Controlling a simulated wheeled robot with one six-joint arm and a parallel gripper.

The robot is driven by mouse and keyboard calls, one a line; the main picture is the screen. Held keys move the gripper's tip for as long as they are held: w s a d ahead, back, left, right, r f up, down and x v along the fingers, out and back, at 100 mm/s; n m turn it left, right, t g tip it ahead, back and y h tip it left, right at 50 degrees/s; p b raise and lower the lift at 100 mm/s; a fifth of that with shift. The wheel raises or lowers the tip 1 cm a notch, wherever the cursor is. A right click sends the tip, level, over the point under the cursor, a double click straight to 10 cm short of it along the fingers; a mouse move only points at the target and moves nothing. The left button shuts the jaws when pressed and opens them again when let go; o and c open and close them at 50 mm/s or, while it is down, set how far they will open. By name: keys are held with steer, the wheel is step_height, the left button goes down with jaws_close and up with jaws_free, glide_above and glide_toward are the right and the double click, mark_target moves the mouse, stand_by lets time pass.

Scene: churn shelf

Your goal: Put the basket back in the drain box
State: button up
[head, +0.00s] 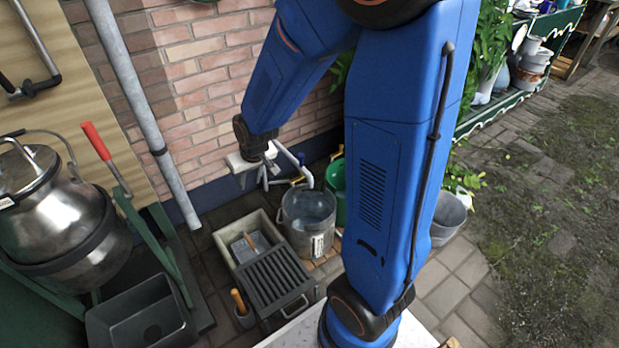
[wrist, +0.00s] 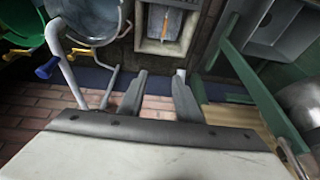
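The drain box (head: 222,238) is a pale stone-rimmed box on the paving by the wall. In its opening lies a grey-blue piece with an orange bar across it, which looks like the basket (head: 240,252); I cannot tell how it is seated. In the wrist view the box rim (wrist: 143,44) and this basket (wrist: 160,22) show at the top. My gripper (head: 270,178) hangs above and behind the box, close to the brick wall. In the wrist view its two fingers (wrist: 161,74) are apart with nothing between them.
A dark slatted grate (head: 275,280) lies at the box's near end. A metal bucket (head: 308,213) and a green bucket (head: 336,190) stand to its right, near a tap pipe. An orange-handled tool (head: 238,301) stands at front left. A steel churn on a green frame (head: 152,243) is at left.

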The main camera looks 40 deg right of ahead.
steer(key=s+d+r, duration=0.2)
steer(key=s+r, duration=0.7)
steer(key=s, duration=0.4)
steer(key=s+d+r, duration=0.2)
steer(key=s+r, duration=0.8)
steer(key=s, duration=0.2)
steer(key=shift+s+t+h, duration=0.3)
steer(key=shift+s+t, duration=0.1)
steer(key=shift+s+d, duration=0.1)
